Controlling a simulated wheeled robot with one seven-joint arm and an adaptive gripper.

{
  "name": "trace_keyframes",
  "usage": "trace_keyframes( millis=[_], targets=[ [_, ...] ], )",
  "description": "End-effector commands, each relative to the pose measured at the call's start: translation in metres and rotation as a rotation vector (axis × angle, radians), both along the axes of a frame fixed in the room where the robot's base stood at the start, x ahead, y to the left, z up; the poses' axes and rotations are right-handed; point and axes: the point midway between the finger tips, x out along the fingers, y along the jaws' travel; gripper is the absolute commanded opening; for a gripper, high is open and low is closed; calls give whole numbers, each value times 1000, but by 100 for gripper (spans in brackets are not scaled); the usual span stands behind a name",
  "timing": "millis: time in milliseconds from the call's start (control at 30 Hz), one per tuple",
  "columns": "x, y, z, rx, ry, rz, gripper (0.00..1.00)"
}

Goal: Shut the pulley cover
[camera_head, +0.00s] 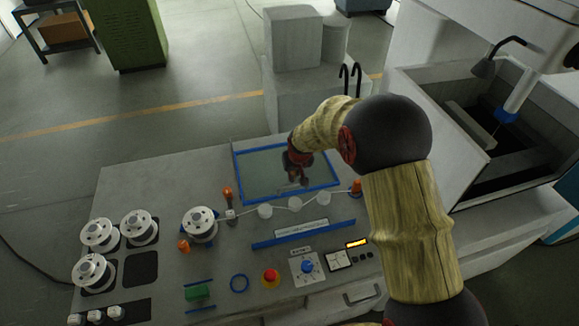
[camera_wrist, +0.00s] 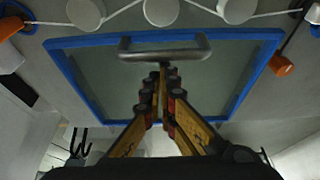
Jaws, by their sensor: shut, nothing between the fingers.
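The pulley cover (camera_head: 243,179) is a clear pane in a blue frame, in the middle of the machine top in the head view. It lies behind a row of white pulleys (camera_head: 265,211), which show uncovered with a wire running along them. In the wrist view the cover's blue frame (camera_wrist: 262,75) fills the middle, with a grey bar handle (camera_wrist: 190,52) along its pulley-side edge. My gripper (camera_head: 300,180) is over the pane. In the wrist view my gripper (camera_wrist: 165,75) is shut and empty, its tips close to the handle's middle; I cannot tell whether they touch.
Orange-topped posts (camera_head: 228,192) stand at the ends of the pulley row. White spools (camera_head: 200,224) sit to the left. A red stop button (camera_head: 271,276) and a control panel are in front. A grey block (camera_head: 292,38) stands behind, and an open tank (camera_head: 480,140) is at right.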

Motion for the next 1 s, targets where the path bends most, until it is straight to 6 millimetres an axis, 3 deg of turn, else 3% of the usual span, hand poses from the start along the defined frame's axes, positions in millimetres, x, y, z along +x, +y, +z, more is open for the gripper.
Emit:
trace_keyframes(
  millis=[33, 200, 500, 700, 1000],
  targets=[
    [-18, -4, -2, -1, 4, 0, 0],
    [-67, -14, -2, -1, 4, 0, 0],
    [-132, -27, -2, -1, 4, 0, 0],
    [-153, -31, -2, -1, 5, 0, 0],
    [-160, -32, -2, -1, 5, 0, 0]
  ],
)
